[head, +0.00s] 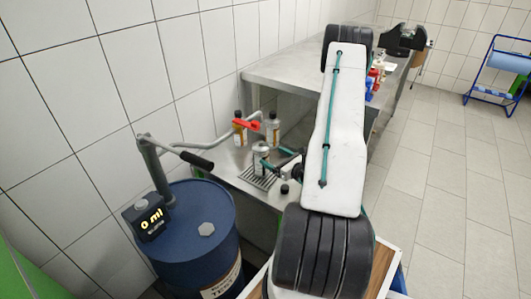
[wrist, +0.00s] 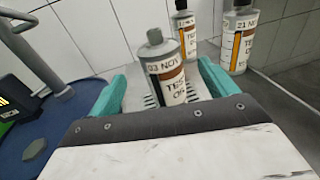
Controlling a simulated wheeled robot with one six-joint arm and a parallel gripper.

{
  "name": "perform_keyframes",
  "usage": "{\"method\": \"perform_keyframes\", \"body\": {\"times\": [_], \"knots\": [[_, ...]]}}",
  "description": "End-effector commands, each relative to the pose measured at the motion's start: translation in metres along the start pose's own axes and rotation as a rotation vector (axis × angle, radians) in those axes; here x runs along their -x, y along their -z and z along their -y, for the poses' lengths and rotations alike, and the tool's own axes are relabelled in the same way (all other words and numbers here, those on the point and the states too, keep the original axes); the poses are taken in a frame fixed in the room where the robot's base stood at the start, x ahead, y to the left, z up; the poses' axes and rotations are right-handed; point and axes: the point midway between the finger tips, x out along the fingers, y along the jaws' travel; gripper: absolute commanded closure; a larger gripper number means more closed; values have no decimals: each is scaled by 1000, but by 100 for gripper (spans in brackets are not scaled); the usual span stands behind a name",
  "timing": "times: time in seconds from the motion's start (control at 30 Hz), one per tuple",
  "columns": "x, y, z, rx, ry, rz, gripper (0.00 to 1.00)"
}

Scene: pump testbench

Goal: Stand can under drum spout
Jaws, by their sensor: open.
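The can (head: 261,155), grey-topped with a brown and white label, stands upright on the bench at the slotted drip grate (head: 257,178). In the wrist view, the can (wrist: 166,72), marked "03 NOV", rises between the teal fingers of my gripper (wrist: 162,88). My gripper (head: 272,164) is open around it; whether a finger touches it I cannot tell. The blue drum (head: 197,240) is at lower left. Its grey spout pipe (head: 222,142) curves over to the bench, near a red lever (head: 247,125). The spout's outlet is not clear.
Two labelled bottles (head: 239,128) (head: 272,129) stand behind the can. Open tiled floor (head: 440,160) is at right.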

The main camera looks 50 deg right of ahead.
Motion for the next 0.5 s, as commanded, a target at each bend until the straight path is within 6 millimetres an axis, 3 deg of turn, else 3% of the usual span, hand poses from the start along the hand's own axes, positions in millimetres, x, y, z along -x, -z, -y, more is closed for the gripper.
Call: {"method": "perform_keyframes", "body": {"times": [0.2, 0.5], "knots": [[22, 0, 0, 0, 2, 0, 16], [24, 0, 0, 1, -1, 1, 16]]}}
